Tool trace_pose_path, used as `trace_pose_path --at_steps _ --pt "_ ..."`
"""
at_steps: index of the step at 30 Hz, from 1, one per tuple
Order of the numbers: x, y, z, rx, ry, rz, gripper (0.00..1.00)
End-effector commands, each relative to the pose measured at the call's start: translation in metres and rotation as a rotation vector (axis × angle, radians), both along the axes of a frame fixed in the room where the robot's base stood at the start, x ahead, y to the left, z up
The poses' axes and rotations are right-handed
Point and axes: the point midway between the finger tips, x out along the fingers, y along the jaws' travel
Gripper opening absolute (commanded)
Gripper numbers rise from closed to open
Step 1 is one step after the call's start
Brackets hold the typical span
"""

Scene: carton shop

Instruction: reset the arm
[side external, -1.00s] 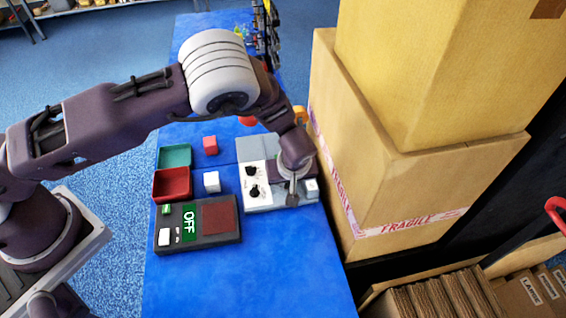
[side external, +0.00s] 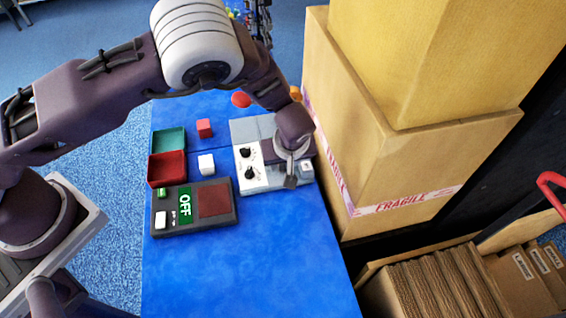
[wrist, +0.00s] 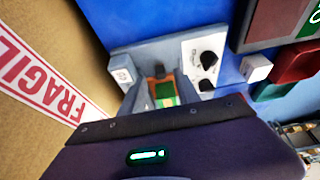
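My gripper (side external: 291,180) points down over the right part of a grey and white box-shaped device with two black knobs (side external: 250,180). In the wrist view my gripper (wrist: 165,92) has its two grey fingers apart. A green piece with orange-brown edges (wrist: 165,92) shows between them; I cannot tell whether they touch it. The device's white knob panel (wrist: 203,62) lies just right of the fingers there.
A dark scale reading OFF (side external: 213,201), a red bin (side external: 167,170), a green bin (side external: 170,139), a white cube (side external: 207,165) and a red cube (side external: 204,128) stand left of the device. Tall cartons (side external: 390,170) rise close on the right. The front blue table (side external: 245,270) is clear.

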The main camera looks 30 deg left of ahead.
Motion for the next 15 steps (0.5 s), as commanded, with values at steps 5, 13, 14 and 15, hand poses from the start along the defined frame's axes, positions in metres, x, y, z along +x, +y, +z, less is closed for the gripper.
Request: trace_pose_path --at_steps 5,13,14,15 --pt "-0.009 -0.010 0.030 -0.001 -0.001 -0.002 0.38" --pt "-0.011 -0.011 0.037 0.000 0.001 0.000 0.38" --pt "-0.011 -0.011 0.037 0.001 0.001 0.000 0.38" --pt "-0.011 -0.011 0.037 0.001 0.001 0.000 0.38"
